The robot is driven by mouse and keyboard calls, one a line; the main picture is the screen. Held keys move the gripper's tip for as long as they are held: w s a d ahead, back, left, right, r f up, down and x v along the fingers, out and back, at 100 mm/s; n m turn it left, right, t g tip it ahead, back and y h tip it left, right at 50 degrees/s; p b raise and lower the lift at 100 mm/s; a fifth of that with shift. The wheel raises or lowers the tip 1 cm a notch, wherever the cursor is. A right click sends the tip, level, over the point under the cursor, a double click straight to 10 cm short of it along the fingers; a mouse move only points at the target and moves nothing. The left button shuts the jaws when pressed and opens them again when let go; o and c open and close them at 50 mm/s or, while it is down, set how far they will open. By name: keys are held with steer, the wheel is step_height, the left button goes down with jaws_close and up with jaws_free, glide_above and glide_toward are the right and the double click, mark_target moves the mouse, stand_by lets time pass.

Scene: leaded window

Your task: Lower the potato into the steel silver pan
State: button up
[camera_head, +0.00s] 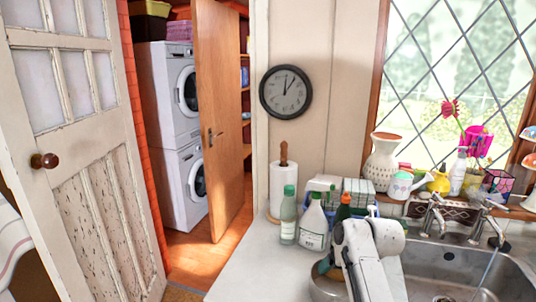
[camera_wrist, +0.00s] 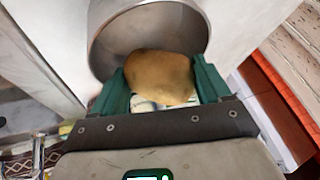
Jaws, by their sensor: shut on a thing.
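The potato (camera_wrist: 160,77) is tan and roundish. In the wrist view my gripper (camera_wrist: 161,82) is shut on it, with one green finger against each side. The steel silver pan (camera_wrist: 140,35) is beyond the potato, its round opening facing the camera. The potato overlaps the near part of the opening; I cannot tell whether it is above the rim or inside. In the head view the pan (camera_head: 321,289) sits on the counter at the bottom, mostly hidden by my white arm. The potato and fingertips are not clear there.
Bottles (camera_head: 313,226) and a paper towel roll (camera_head: 283,190) stand behind the pan. A steel sink (camera_head: 438,262) with taps is to the right. The pale counter (camera_head: 255,268) left of the pan is clear.

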mark_target(338, 278)
steer(key=shift+f+b, duration=1.05)
steer(key=shift+f, duration=0.8)
stand_by(1.1)
steer(key=o, duration=1.1)
steer(key=shift+c, duration=0.2)
steer(key=shift+s+r, duration=0.1)
